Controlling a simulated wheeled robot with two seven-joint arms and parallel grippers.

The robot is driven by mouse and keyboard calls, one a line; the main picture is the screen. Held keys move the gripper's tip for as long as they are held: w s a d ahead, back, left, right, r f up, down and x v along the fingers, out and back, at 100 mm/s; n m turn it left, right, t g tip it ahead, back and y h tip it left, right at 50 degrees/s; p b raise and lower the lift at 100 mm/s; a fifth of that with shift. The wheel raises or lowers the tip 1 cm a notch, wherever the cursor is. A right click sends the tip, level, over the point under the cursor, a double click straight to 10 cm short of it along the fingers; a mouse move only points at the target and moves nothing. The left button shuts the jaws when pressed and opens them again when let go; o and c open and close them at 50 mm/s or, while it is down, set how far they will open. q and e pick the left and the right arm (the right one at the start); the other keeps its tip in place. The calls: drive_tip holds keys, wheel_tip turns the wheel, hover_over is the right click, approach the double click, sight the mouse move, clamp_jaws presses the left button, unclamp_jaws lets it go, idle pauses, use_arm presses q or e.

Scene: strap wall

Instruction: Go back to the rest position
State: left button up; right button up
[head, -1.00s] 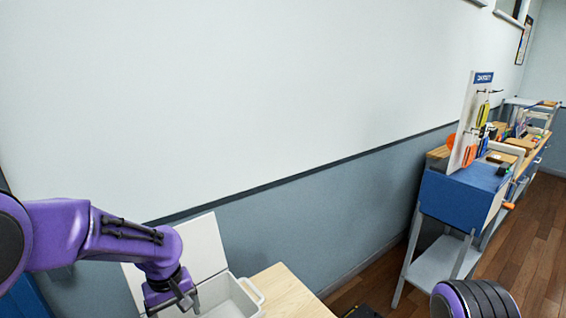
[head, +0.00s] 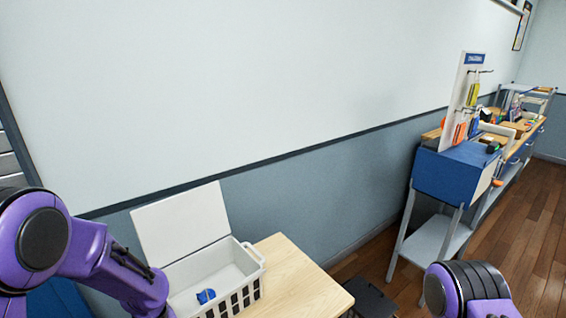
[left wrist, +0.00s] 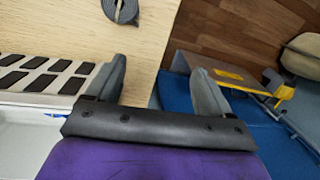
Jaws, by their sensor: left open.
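My left gripper (left wrist: 155,88) is open in the left wrist view, with nothing between its fingers. It is over the edge of the light wooden table (head: 300,278). In the head view my left arm comes in from the left and its gripper is out of frame below. My right arm shows at the bottom right of the head view, with its gripper out of frame.
A grey coiled strap (left wrist: 120,10) lies on the table. A blue workbench (head: 447,172) with a display board (head: 460,100) stands right.

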use_arm(q)
drive_tip(key=s+a+f+m+t+y+b, duration=0.1)
drive_tip(key=s+f+b, duration=0.7)
drive_tip(key=s+f, duration=1.3)
wheel_tip(320, 180, down, 2)
drive_tip(key=m+t+y, duration=0.1)
drive_tip(key=t+y, duration=0.1)
drive_tip(key=t, duration=0.1)
drive_tip(key=shift+s+a+t+b, duration=0.2)
drive_tip(key=shift+a+t+b, duration=0.2)
